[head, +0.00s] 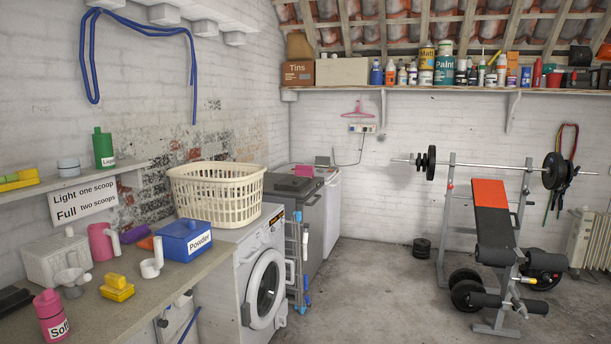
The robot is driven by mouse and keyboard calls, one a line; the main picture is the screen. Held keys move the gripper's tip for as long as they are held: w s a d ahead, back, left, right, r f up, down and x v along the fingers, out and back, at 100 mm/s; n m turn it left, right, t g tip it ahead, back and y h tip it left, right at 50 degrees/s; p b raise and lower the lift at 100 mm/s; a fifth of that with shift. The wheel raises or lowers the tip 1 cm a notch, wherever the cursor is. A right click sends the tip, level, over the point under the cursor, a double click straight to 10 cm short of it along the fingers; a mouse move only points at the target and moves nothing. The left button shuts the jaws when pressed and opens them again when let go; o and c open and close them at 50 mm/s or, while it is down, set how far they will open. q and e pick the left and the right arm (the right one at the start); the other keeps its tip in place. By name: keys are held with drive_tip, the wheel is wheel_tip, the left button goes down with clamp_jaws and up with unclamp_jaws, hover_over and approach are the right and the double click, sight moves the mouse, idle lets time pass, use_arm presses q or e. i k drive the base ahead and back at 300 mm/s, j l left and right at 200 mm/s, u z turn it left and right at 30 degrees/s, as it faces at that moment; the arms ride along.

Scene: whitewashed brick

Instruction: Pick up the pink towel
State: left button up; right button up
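I cannot make out a pink towel for certain. A small pink item (321,161) lies at the back, on top of the white appliance (331,205) beyond the dark grey one. It is too small to tell whether it is a folded towel. Neither of my grippers is in view.
A cream laundry basket (216,194) stands on the washing machine (252,273). The counter (150,293) at left holds a blue powder box (183,240), pink jug (103,241) and pink bottle (52,318). A weight bench (491,215) stands right. The middle floor is clear.

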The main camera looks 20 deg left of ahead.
sight(307, 171)
drive_tip(key=i, duration=1.8)
drive_tip(key=i+u, duration=0.1)
drive_tip(key=i, duration=0.8)
drive_tip(key=i+l, duration=0.15)
drive_tip(key=i, duration=0.75)
drive_tip(key=i+l+u, duration=0.1)
drive_tip(key=i, duration=0.8)
